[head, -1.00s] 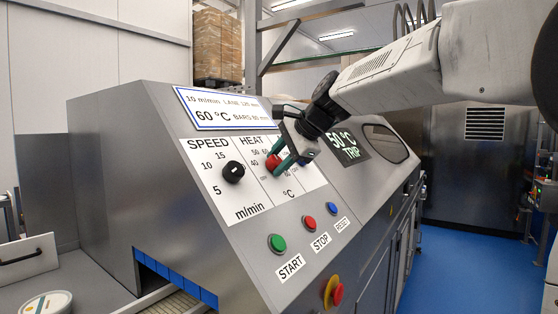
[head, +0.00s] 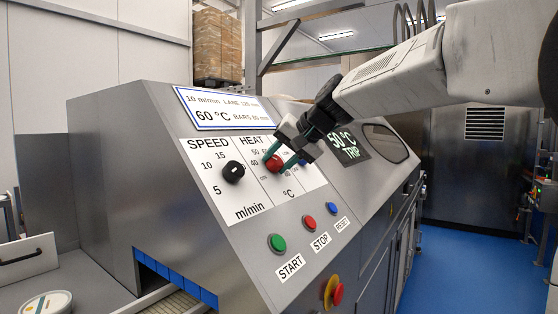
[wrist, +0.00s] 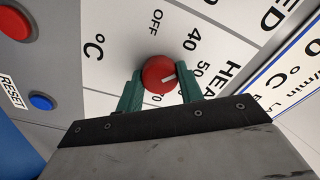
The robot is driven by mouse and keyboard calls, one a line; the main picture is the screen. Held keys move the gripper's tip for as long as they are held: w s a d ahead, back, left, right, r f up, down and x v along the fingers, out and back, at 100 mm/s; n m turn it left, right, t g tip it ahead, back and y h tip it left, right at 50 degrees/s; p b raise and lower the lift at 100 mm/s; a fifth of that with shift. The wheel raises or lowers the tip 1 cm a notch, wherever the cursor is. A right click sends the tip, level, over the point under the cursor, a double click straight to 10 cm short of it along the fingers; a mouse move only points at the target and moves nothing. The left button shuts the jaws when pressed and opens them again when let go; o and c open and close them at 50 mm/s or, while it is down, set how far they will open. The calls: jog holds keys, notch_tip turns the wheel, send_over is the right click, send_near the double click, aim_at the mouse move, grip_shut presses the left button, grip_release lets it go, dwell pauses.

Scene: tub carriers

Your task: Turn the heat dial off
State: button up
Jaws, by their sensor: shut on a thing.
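The heat dial (head: 273,164) is a round red knob on the white HEAT scale of the sloped steel panel. It also shows in the wrist view (wrist: 156,70), with a white pointer mark on its face. The mark faces right in that view, roughly towards the 50 side of the scale; OFF is printed above the dial there. My gripper (wrist: 160,79) has its green fingers on either side of the dial and is shut on it. The fingers and gripper body hide part of the scale around 60 and 70.
A black speed dial (head: 233,172) sits close to the left. Green start (head: 276,242), red stop (head: 309,223) and blue reset (head: 332,208) buttons lie below. A red emergency button (head: 337,293) is lower. A display (head: 345,143) reads 50 °C TRIP.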

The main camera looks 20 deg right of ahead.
jog(key=n, duration=1.2)
jog(key=shift+y, duration=0.3)
dwell(0.3)
jog(key=o, duration=1)
jog(key=v, duration=0.8)
jog(key=shift+w, duration=0.15)
